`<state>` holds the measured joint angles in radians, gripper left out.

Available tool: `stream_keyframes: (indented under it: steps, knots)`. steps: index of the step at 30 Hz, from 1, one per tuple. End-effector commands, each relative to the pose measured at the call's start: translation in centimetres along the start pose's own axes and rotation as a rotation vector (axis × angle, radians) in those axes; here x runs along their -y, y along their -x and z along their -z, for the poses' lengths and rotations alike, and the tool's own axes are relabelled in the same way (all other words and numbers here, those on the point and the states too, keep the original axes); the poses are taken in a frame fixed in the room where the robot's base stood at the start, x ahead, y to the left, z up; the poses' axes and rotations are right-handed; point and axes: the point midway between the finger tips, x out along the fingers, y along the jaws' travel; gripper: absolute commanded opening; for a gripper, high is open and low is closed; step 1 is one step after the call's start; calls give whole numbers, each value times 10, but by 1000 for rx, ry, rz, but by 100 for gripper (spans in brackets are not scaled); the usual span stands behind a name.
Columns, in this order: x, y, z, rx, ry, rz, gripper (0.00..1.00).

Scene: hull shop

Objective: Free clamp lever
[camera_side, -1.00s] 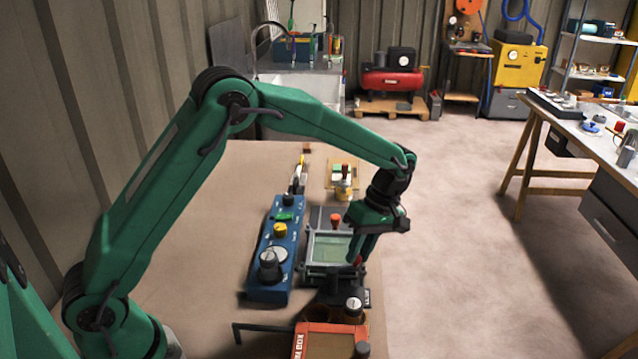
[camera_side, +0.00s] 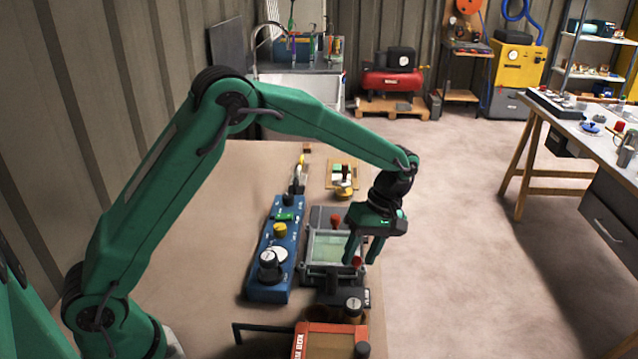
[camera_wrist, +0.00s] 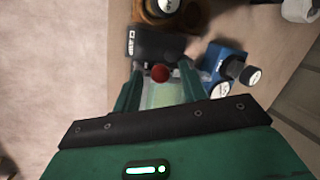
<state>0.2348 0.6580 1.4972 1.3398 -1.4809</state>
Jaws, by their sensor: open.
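The clamp is a grey frame (camera_side: 305,269) around a pale green, see-through plate (camera_side: 326,245) on the bench. A red ball knob (camera_side: 357,262), seemingly the clamp lever's end, shows at the frame's near right corner. A second red-orange knob (camera_side: 336,219) stands at the frame's far side. My gripper (camera_side: 361,259) points down over the right side of the clamp, its fingers apart. In the wrist view the red knob (camera_wrist: 160,73) sits between the two open fingertips (camera_wrist: 160,80), with a gap on both sides. The lever's shaft is hidden.
A blue control box (camera_side: 268,275) with knobs stands just left of the clamp. A red-orange box (camera_side: 325,342) and a dark block (camera_side: 330,292) lie on the near side. A small tray (camera_side: 333,178) is at the far end. The bench's left part (camera_side: 205,240) is bare.

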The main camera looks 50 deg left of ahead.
Motion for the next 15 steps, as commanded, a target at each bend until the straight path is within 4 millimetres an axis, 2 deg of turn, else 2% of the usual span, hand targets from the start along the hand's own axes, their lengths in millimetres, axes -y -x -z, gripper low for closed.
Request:
stream_keyframes:
  steps: [7,15]
  knots:
    - [-1,16,0,0,1,-3,42]
    - [-1,49,0,0,0,-4,42]
